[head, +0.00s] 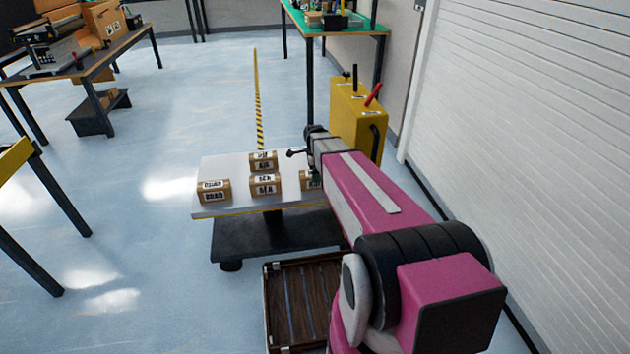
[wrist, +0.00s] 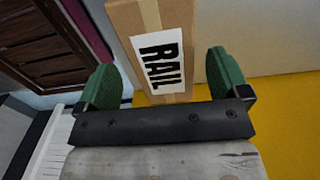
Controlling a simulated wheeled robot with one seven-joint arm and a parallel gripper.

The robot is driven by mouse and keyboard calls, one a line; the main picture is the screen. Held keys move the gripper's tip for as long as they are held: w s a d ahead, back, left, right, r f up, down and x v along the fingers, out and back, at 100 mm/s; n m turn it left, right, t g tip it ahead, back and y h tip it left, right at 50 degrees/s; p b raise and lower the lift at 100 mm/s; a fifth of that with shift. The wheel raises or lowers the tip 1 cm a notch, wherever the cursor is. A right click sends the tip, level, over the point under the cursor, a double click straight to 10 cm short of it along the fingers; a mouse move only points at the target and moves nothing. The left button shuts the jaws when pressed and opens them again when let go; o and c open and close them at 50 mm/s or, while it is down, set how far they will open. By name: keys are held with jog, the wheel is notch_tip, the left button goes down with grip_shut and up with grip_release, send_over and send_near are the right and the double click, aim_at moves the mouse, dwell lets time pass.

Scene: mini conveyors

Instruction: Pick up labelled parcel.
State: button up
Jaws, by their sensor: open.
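Several brown cardboard parcels with white labels stand on a white-topped low conveyor stand (head: 228,170). The left parcel (head: 213,191) seems to read ROAD, the back middle one (head: 263,161) AIR and the front middle one (head: 265,184) SEA. A fourth parcel (head: 308,181) is partly hidden behind my arm at the right. In the wrist view a parcel labelled RAIL (wrist: 160,55) lies between the green fingers of my open gripper (wrist: 165,80).
A dark slatted crate (head: 305,258) sits on the floor before the stand. A yellow cabinet (head: 357,112) with a red lever stands behind my arm, near the white shutter wall (head: 530,110). Tables stand at the left and back. The floor left of the stand is clear.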

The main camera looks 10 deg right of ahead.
jog(key=shift+w+d+f, duration=0.15)
jog(key=shift+f, duration=2.45)
jog(key=c, duration=1.2)
